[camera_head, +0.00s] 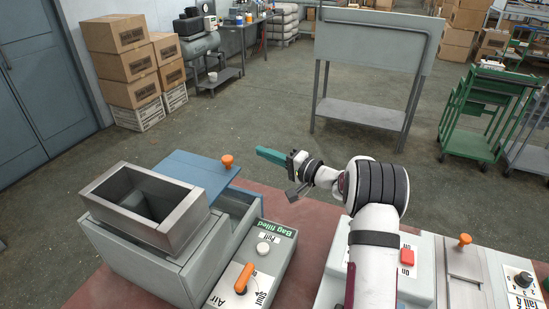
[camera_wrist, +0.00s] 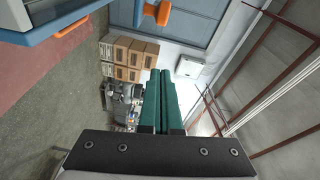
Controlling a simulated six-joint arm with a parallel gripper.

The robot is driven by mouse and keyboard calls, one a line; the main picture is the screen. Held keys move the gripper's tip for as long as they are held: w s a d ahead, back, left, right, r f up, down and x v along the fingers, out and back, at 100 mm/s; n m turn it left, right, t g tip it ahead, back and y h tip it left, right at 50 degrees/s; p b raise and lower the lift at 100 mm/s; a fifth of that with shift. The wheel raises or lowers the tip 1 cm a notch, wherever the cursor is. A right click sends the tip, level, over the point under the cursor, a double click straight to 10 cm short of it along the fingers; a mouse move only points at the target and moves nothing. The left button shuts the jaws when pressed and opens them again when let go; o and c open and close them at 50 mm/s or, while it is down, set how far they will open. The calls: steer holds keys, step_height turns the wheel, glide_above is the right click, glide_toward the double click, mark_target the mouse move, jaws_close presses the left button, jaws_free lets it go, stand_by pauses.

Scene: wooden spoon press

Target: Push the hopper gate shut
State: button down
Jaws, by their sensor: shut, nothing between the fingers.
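The steel hopper (camera_head: 163,232) stands on a grey machine body at the left in the head view. A flat blue plate (camera_head: 190,170), apparently the hopper gate, lies beside its back right side. An orange knob (camera_head: 227,160) stands upright at the plate's far right end. My gripper (camera_head: 259,153) has green fingers, shut and empty, just right of the knob, with a gap visible between them. In the wrist view the fingers (camera_wrist: 161,75) point ahead.
A control panel (camera_head: 247,281) with an orange lever (camera_head: 246,277) and a white button (camera_head: 263,249) stands right of the hopper. Another orange knob (camera_head: 464,240) is on a metal slide at the right. A red button (camera_head: 407,257) sits near my arm.

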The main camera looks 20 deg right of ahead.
steer(key=a, duration=0.2)
steer(key=w+a, duration=0.1)
steer(key=a, duration=0.2)
steer(key=shift+w+a+f, duration=0.25)
steer(key=shift+a+f, duration=0.05)
steer(key=shift+f, duration=0.1)
steer(key=s+a, duration=0.8)
steer(key=shift+a, duration=0.1)
